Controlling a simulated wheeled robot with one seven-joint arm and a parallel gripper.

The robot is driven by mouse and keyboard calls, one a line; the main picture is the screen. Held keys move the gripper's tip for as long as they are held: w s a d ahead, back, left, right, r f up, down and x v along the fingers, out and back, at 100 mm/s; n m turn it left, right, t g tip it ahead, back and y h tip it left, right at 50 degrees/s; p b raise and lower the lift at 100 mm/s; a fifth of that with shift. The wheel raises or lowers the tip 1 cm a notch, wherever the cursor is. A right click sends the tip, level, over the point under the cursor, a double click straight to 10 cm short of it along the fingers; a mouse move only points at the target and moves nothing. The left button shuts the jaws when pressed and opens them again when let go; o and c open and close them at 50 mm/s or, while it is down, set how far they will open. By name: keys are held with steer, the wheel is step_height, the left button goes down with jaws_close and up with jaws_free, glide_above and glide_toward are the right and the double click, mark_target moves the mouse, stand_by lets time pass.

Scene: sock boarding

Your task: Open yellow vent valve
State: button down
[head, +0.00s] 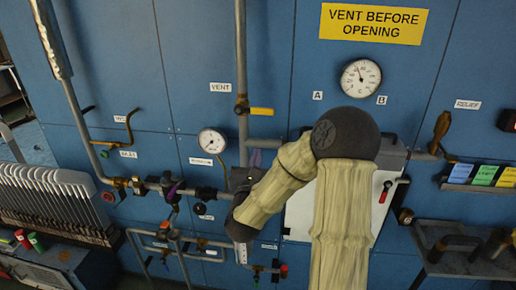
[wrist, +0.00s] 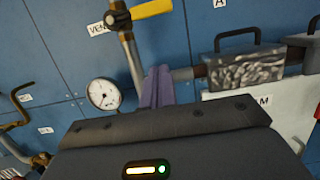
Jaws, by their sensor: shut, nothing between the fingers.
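The yellow vent valve handle (head: 262,111) sticks out to the right, crosswise to the vertical pipe, below and right of the VENT label (head: 221,87). In the wrist view the yellow handle (wrist: 152,8) shows at the top edge, beside its brass valve body (wrist: 118,20). My gripper (head: 255,158) has purple fingers and sits below the handle in the head view, partly hidden by my arm. In the wrist view my gripper (wrist: 158,88) is shut and empty, pointing up, with a visible gap between its fingertips and the handle.
A pressure gauge (head: 212,140) is left of my gripper and a larger one (head: 361,78) is at upper right. A horizontal pipe (wrist: 183,74) runs behind the fingers. A grey handled box (wrist: 246,70) is to the right. The blue panel around the yellow handle is mostly clear.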

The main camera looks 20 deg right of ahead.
mark_target(254, 111)
steer(key=w+d+r+p, duration=0.4)
steer(key=w+r+p, duration=0.2)
steer(key=p, duration=0.1)
steer(key=shift+w+d, duration=0.35)
steer(key=shift+w, duration=0.05)
steer(key=shift+d, duration=0.1)
steer(key=shift+s+r+n, duration=0.15)
steer(key=shift+r+n, duration=0.1)
steer(key=shift+n, duration=0.25)
